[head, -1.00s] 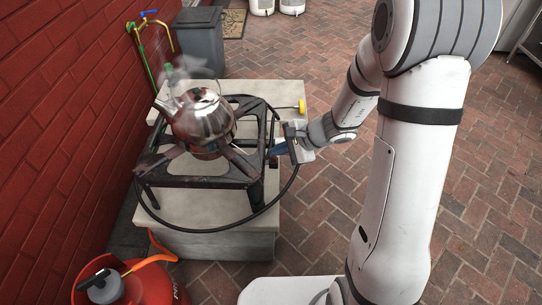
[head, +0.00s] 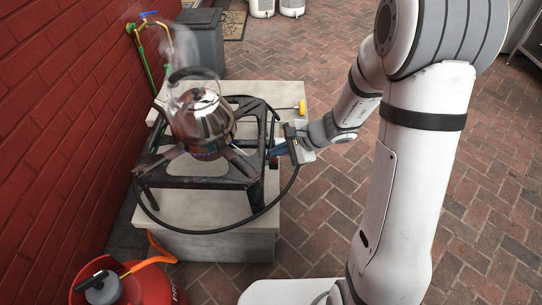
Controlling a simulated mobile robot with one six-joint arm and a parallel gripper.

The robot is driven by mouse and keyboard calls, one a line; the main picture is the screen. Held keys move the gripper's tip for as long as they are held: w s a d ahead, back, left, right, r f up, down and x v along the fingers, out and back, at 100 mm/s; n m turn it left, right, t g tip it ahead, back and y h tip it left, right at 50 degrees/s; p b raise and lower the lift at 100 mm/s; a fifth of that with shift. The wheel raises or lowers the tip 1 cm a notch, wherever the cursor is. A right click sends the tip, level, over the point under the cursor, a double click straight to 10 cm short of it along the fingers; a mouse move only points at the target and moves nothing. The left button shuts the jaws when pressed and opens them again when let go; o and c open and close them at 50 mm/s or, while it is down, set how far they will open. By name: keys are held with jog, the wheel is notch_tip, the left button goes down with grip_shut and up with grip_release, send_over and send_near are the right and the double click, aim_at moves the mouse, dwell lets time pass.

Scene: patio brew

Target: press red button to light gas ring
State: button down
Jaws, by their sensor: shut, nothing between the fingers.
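The gas ring (head: 200,180) is a dark, square metal frame on legs, standing on a pale slab. A shiny steel kettle (head: 203,122) sits on it, with vapour rising around it. A faint bluish tint shows under the kettle; I cannot be sure that it is flame. My gripper (head: 277,150) is at the right side of the frame, its blue fingertips shut and close to the frame's right edge. A small reddish spot (head: 273,163) shows just below the fingertips; it may be the red button, largely hidden. I cannot tell whether they touch.
A black hose (head: 240,226) loops round the slab's front (head: 225,245). A yellow knob (head: 301,107) is at the slab's back right. A brick wall (head: 70,130) bounds the left; paving (head: 320,205) is open on the right.

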jog(key=shift+r, duration=0.1)
notch_tip(320, 180, up, 6)
jog(key=p, duration=0.4)
dwell(0.5)
jog(key=s+d+r+n+h+p, duration=0.3)
jog(key=s+r+p, duration=0.3)
jog(key=r, duration=0.6)
jog(key=s+d+r+n+h+p, duration=0.2)
jog(key=s+d+r+n+p, duration=0.3)
jog(key=r+p, duration=0.5)
jog(key=s+d+r+n+h+p, duration=0.3)
jog(key=s+r+p, duration=0.4)
jog(key=r, duration=0.7)
jog(key=shift+s+d+r+n+g+h+p, duration=0.35)
jog(key=shift+d+n+p, duration=0.35)
jog(key=shift+n, duration=0.4)
